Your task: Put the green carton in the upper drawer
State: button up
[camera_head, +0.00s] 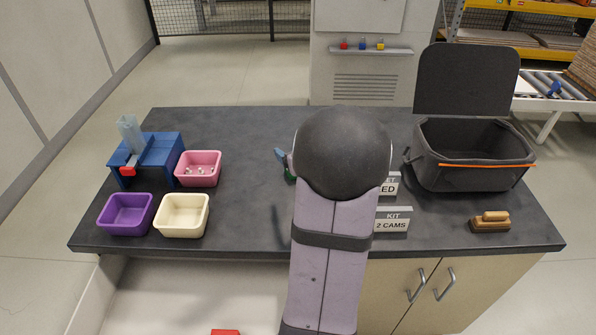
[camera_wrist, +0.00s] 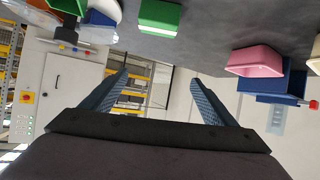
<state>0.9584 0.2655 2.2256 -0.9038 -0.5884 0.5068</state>
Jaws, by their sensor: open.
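The green carton (camera_wrist: 160,17) shows in the wrist view at the top edge, on the dark worktop, green with a pale side. In the head view a small green patch (camera_head: 290,177) peeks out left of my arm; the rest is hidden. My gripper (camera_wrist: 160,78) has its two blue fingers wide apart with nothing between them. The carton is beyond the fingers, not touching them. In the head view one blue fingertip shows beside my arm.
Pink (camera_head: 199,169), purple (camera_head: 126,214) and cream (camera_head: 182,216) bins stand left, by a blue dispenser (camera_head: 160,153). Cabinet doors (camera_head: 430,290) are below.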

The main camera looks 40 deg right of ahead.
jog(key=shift+t+y, duration=0.3)
jog(key=shift+t, duration=0.3)
jog(key=f, duration=0.3)
jog(key=d+f, duration=0.1)
jog(key=f, duration=0.2)
jog(key=s+f, duration=0.1)
jog(key=f, duration=0.2)
jog(key=shift+d+f, duration=0.3)
jog(key=shift+d+p+x, duration=0.1)
jog(key=shift+p+x, duration=0.3)
jog(key=shift+x, duration=1.45)
jog(key=shift+d+p+x, duration=0.15)
jog(key=shift+p+x, duration=0.25)
jog(key=shift+x, duration=1.5)
jog(key=shift+s, duration=0.15)
jog(key=shift+r, duration=0.1)
jog(key=c, duration=1.2)
